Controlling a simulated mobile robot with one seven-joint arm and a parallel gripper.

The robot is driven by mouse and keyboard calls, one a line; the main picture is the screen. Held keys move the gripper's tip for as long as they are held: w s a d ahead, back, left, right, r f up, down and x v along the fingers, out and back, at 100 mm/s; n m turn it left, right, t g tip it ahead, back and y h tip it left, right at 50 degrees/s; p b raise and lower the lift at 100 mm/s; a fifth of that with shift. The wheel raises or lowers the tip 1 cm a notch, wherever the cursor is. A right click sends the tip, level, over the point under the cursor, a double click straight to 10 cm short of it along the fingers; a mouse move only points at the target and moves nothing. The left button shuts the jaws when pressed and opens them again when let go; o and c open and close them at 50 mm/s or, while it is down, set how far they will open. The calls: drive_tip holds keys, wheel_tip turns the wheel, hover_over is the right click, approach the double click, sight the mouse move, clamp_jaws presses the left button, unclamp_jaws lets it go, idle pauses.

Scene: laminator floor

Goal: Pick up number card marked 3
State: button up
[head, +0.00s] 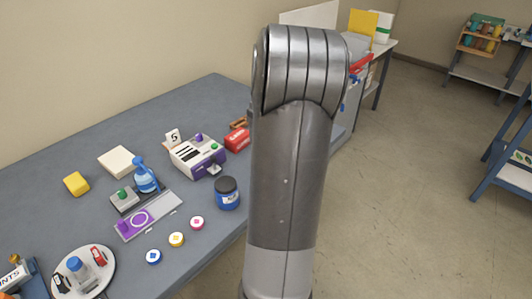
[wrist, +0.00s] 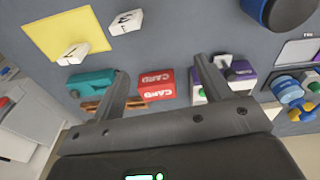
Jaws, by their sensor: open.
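My gripper (wrist: 163,72) is open and empty in the wrist view, its fingers spread above the table with a red box between them in the picture. I cannot make out a card marked 3 for certain. One white number card (wrist: 126,21) stands near the corner of a yellow sheet, and another white card (wrist: 72,53) is on the sheet's edge; their figures are tilted and hard to read. In the head view, a white card (head: 173,136) that looks marked 5 stands by the white and purple machine. My arm hides part of the table there.
The red box marked CARD (wrist: 156,83) lies beside a teal object (wrist: 91,82). The purple and white machine (head: 197,156), a dark blue jar (head: 227,194), a blue spray bottle (head: 145,175) and a yellow block (head: 76,184) stand on the grey-blue table (head: 190,100). Its back is clear.

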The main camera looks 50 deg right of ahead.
drive_tip(key=shift+y, duration=0.3)
drive_tip(key=d+f, duration=0.2)
drive_tip(key=s+d+f, duration=0.1)
drive_tip(key=d+f, duration=0.1)
drive_tip(key=f, duration=0.1)
drive_tip(key=s+d+f, duration=0.1)
drive_tip(key=d+f, duration=0.1)
drive_tip(key=f, duration=0.1)
drive_tip(key=shift+s+d, duration=0.1)
drive_tip(key=shift+d, duration=0.15)
drive_tip(key=f, duration=0.4)
drive_tip(key=w+f, duration=0.1)
drive_tip(key=f, duration=0.1)
drive_tip(key=shift+a+f, duration=0.2)
drive_tip(key=shift+a, duration=0.15)
drive_tip(key=c, duration=1.1)
